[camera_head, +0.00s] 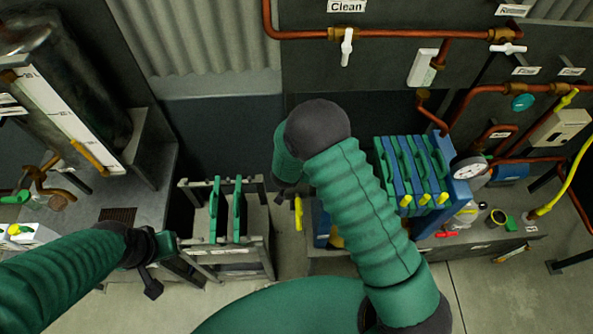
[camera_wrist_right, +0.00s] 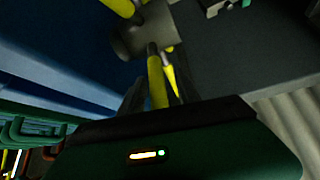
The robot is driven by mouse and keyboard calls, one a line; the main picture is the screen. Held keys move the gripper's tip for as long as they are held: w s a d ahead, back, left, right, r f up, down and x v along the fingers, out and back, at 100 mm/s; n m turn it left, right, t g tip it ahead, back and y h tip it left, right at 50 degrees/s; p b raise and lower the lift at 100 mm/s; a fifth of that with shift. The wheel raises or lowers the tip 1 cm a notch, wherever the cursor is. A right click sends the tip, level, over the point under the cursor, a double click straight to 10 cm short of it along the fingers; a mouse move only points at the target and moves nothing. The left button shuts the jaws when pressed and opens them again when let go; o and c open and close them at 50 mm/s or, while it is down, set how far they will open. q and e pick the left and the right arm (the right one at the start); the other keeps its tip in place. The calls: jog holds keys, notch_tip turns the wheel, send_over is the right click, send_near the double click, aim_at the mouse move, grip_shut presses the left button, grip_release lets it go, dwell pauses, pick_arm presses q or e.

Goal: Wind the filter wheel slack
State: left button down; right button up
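The filter press is a stack of blue and green plates (camera_head: 412,172) on the bench at right. In the right wrist view, a grey hub (camera_wrist_right: 148,32) with yellow bars, seemingly the filter wheel, stands beside blue plates. One yellow bar (camera_wrist_right: 157,82) runs down between the dark fingers of my right gripper (camera_wrist_right: 160,95); whether they press on it is unclear. In the head view my right arm hides most of the wheel and gripper; a yellow bar (camera_head: 298,213) shows left of the arm. My left gripper (camera_head: 168,268) is at lower left, away from the press, its finger gap unclear.
A rack with green-handled plates (camera_head: 238,215) stands between my arms. A pressure gauge (camera_head: 470,168), copper pipes (camera_head: 455,108) and small bench items crowd the right. A tall tank with a level scale (camera_head: 65,115) is at left. Bare floor shows at lower right.

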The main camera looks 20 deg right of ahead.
jog(key=shift+f, duration=0.1)
jog(key=shift+s+a+r, duration=0.1)
jog(key=shift+s+r, duration=0.05)
jog(key=shift+r, duration=0.1)
jog(key=p+v, duration=0.2)
jog(key=v, duration=1.4)
jog(key=shift+r, duration=0.1)
